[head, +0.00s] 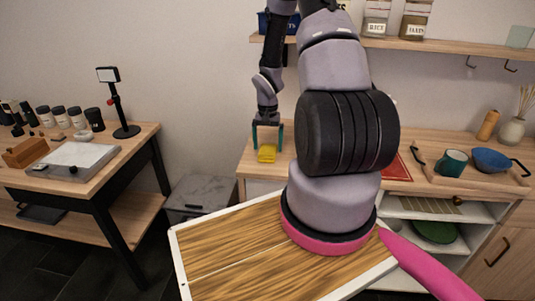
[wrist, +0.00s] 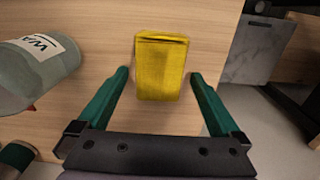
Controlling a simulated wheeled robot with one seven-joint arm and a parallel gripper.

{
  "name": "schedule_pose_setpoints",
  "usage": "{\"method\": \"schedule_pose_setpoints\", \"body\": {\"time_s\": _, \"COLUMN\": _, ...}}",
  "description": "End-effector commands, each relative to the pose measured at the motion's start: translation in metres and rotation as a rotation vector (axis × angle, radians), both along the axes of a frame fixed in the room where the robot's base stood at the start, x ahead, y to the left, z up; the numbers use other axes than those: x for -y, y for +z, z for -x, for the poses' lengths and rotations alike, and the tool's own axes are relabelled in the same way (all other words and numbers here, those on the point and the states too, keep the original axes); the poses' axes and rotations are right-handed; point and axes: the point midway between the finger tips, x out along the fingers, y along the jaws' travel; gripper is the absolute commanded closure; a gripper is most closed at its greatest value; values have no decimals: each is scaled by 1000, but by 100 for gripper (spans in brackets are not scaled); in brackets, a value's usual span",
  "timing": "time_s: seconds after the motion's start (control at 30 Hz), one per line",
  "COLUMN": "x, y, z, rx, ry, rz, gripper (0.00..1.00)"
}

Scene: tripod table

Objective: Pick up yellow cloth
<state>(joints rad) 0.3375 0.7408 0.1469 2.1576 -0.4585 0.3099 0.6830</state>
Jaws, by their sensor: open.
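The yellow cloth (head: 267,153) lies folded on the left end of the wooden counter in the head view. In the wrist view the cloth (wrist: 161,68) is a small folded rectangle on the pale wood, near the top middle. My gripper (head: 267,147) is above it, pointing down. In the wrist view my gripper (wrist: 160,75) is open, with one green finger to each side of the cloth's lower part. The fingers appear apart from the cloth, and nothing is held. The exact height of the fingertips over the counter is hard to tell.
A labelled glass jar (wrist: 38,72) lies left of the cloth in the wrist view. The counter's edge (wrist: 232,30) is close on the right. A tray (head: 478,178) with a green mug (head: 451,163) and blue bowl (head: 491,160) stands further right. A shelf (head: 400,43) hangs above.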

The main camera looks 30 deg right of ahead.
Motion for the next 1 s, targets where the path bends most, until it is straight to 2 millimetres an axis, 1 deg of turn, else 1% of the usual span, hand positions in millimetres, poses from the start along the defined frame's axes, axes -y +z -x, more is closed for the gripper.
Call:
{"method": "schedule_pose_setpoints", "body": {"time_s": 0.03, "x": 0, "y": -7, "z": 0, "rx": -2, "ry": 1, "rz": 0, "gripper": 0}}
{"method": "schedule_pose_setpoints", "body": {"time_s": 0.1, "x": 0, "y": -13, "z": 0, "rx": -1, "ry": 1, "rz": 1, "gripper": 0}}
{"method": "schedule_pose_setpoints", "body": {"time_s": 0.2, "x": 0, "y": -16, "z": -1, "rx": 2, "ry": 1, "rz": 1, "gripper": 0}}
{"method": "schedule_pose_setpoints", "body": {"time_s": 0.37, "x": 0, "y": -16, "z": -1, "rx": 2, "ry": 0, "rz": 1, "gripper": 0}}
{"method": "schedule_pose_setpoints", "body": {"time_s": 0.4, "x": 0, "y": -16, "z": -1, "rx": 2, "ry": 0, "rz": 1, "gripper": 8}}
{"method": "schedule_pose_setpoints", "body": {"time_s": 0.47, "x": 0, "y": -16, "z": -1, "rx": 2, "ry": 0, "rz": 1, "gripper": 31}}
{"method": "schedule_pose_setpoints", "body": {"time_s": 0.5, "x": 0, "y": -15, "z": -1, "rx": 2, "ry": 0, "rz": 1, "gripper": 46}}
{"method": "schedule_pose_setpoints", "body": {"time_s": 0.57, "x": 0, "y": -15, "z": -1, "rx": 2, "ry": 0, "rz": 1, "gripper": 69}}
{"method": "schedule_pose_setpoints", "body": {"time_s": 0.6, "x": 0, "y": -15, "z": -1, "rx": 2, "ry": 0, "rz": 1, "gripper": 72}}
{"method": "schedule_pose_setpoints", "body": {"time_s": 0.83, "x": 0, "y": -13, "z": -1, "rx": 2, "ry": 0, "rz": 1, "gripper": 72}}
{"method": "schedule_pose_setpoints", "body": {"time_s": 0.93, "x": 1, "y": -4, "z": -1, "rx": 3, "ry": -2, "rz": 1, "gripper": 72}}
{"method": "schedule_pose_setpoints", "body": {"time_s": 1.0, "x": 0, "y": 8, "z": -2, "rx": 5, "ry": -2, "rz": 1, "gripper": 72}}
